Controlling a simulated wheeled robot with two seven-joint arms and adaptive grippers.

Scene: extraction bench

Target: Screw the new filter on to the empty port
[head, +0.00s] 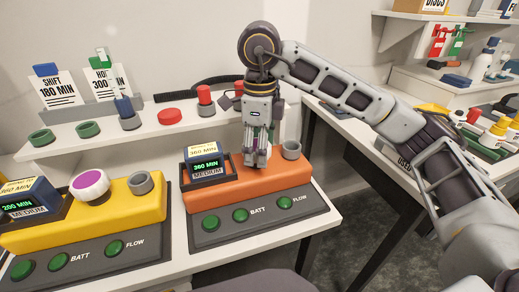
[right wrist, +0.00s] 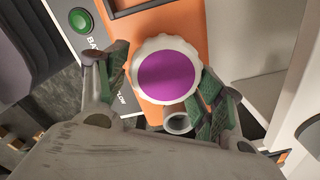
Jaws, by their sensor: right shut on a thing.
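My right gripper (head: 257,160) points down over the orange unit (head: 300,180), between its display and a grey open port (head: 291,150). In the right wrist view, its fingers are shut on a filter with a white scalloped rim and a purple top (right wrist: 166,78). The filter is over the orange body, beside the grey port (right wrist: 178,124). I cannot tell whether the filter touches a port. My left gripper is not in view.
The yellow unit (head: 148,207) at left carries a purple-topped filter (head: 89,184) and an open grey port (head: 140,182). A white shelf (head: 200,122) behind holds cards, green rings and red parts. Shelves with bottles (head: 499,128) stand at right.

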